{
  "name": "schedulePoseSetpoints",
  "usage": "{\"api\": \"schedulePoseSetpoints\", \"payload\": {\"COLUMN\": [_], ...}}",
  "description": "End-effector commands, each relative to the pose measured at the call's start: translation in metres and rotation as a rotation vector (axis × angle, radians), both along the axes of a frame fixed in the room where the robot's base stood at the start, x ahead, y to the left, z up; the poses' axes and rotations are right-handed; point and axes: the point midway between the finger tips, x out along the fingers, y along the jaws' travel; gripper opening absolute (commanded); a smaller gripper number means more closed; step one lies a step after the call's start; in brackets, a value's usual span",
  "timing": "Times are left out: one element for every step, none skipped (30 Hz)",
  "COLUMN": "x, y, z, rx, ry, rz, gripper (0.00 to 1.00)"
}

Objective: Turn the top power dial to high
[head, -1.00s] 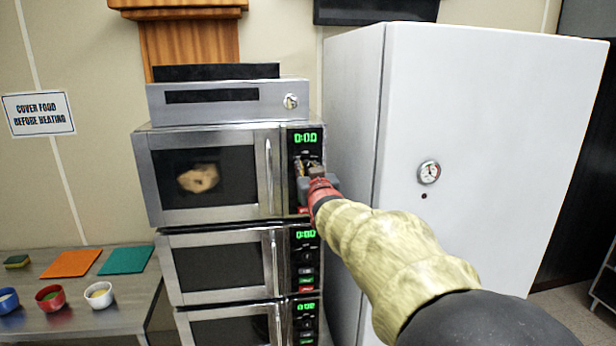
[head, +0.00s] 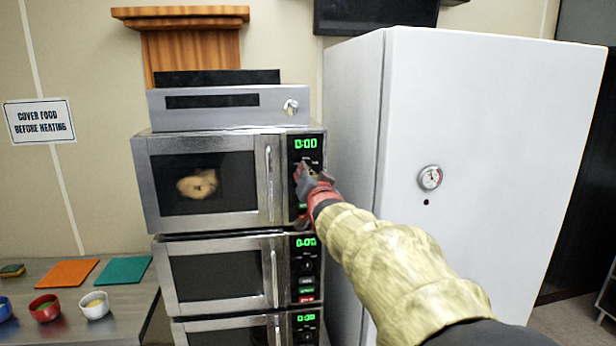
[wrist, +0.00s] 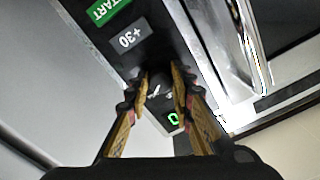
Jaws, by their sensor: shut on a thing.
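The top microwave (head: 205,190) of a stack has a black control panel (head: 306,158) on its right, with a green 0:00 display (head: 305,143). My gripper (head: 308,172) is at this panel, just below the display, and hides the dial in the head view. In the wrist view, the two fingers of my gripper (wrist: 162,84) are shut on the dark power dial (wrist: 157,84), one on each side. The dial's pointer and marks are too dark to read. The +30 button (wrist: 130,38) and green START button (wrist: 106,9) show beside it.
Two more microwaves (head: 218,275) stand below, with similar panels. A vertical door handle (head: 269,178) is just left of the top panel. A white refrigerator (head: 465,130) stands close on the right. Bowls (head: 44,308) and mats (head: 124,270) lie on the left counter.

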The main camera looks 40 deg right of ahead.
Motion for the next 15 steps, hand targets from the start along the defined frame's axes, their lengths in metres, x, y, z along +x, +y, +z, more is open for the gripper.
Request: {"api": "schedulePoseSetpoints", "payload": {"x": [0.0002,0.0002,0.0002,0.0002,0.0002,0.0002,0.0002,0.0002,0.0002,0.0002,0.0002,0.0002,0.0002,0.0001,0.0002], "y": [0.0001,0.0001,0.0001,0.0001,0.0001,0.0001,0.0001,0.0001,0.0001,0.0001,0.0001,0.0001,0.0001,0.0,0.0001], "z": [-0.0009,-0.0009,-0.0009,-0.0009,-0.0009,-0.0008,-0.0008,-0.0008,-0.0008,-0.0008,-0.0008,-0.0008,-0.0008,-0.0008,-0.0008], "rx": [0.005,0.007,0.008,0.01,0.01,0.011,0.011,0.011,0.01,0.01,0.01,0.01,0.01,0.01,0.01], "ry": [-0.001,-0.002,-0.004,-0.005,-0.005,-0.006,-0.006,-0.006,-0.005,-0.005,-0.005,-0.005,-0.005,-0.005,-0.005], "rz": [0.0,0.0,0.001,0.0,0.0,0.001,0.001,0.001,0.001,0.001,0.001,0.001,0.001,0.001,0.001], "gripper": [0.0,0.0,0.0,0.0,0.0,0.0,0.0,0.0,0.0,0.0,0.0,0.0,0.0,0.24,0.26]}}
